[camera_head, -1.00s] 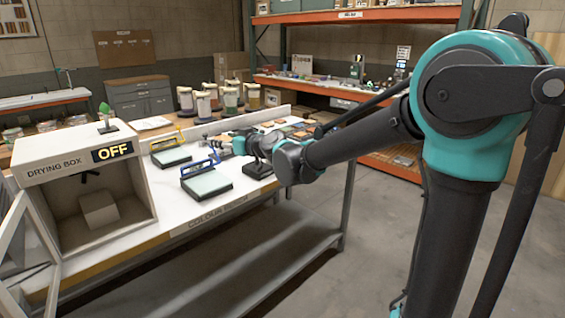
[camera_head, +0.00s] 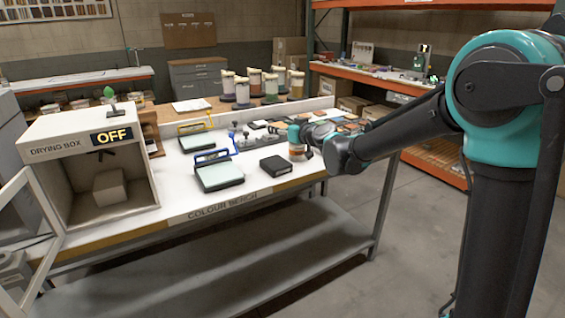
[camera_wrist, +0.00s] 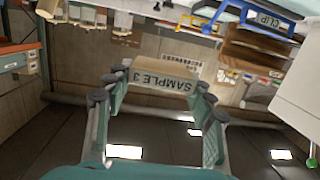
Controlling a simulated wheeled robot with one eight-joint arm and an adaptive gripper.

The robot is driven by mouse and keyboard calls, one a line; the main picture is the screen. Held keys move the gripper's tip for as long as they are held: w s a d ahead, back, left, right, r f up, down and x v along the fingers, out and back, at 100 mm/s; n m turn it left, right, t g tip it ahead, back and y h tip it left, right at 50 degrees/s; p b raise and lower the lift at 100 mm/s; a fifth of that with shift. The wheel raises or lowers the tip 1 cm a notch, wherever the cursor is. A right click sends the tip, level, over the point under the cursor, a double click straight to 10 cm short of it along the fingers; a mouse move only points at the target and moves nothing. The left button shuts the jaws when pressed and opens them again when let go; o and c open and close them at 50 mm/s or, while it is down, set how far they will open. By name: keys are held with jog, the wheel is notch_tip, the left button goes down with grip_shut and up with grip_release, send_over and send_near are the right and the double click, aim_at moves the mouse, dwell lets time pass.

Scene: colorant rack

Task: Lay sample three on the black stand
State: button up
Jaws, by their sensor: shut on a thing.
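Sample three (camera_wrist: 163,82) is a tan block with a label reading "SAMPLE 3", upside down in the wrist view. My gripper (camera_wrist: 158,88) is shut on it, with a finger at each side and the block between the fingertips. The sample is hard to make out there. The black stand (camera_head: 276,166) is a low dark block on the bench, with its top bare.
Two trays with glassy tops, one with a blue clip (camera_head: 219,177) and one with a yellow clip (camera_head: 197,142), lie left of the stand. An open drying box (camera_head: 100,177) marked OFF stands at the left. Several colour tiles and jars sit behind.

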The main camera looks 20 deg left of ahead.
aim_at(281, 165)
notch_tip(281, 165, down, 14)
jog(key=shift+r, duration=0.1)
dwell(0.4)
jog(key=o, duration=1)
jog(key=shift+f, duration=0.2)
jog(key=shift+o, duration=0.2)
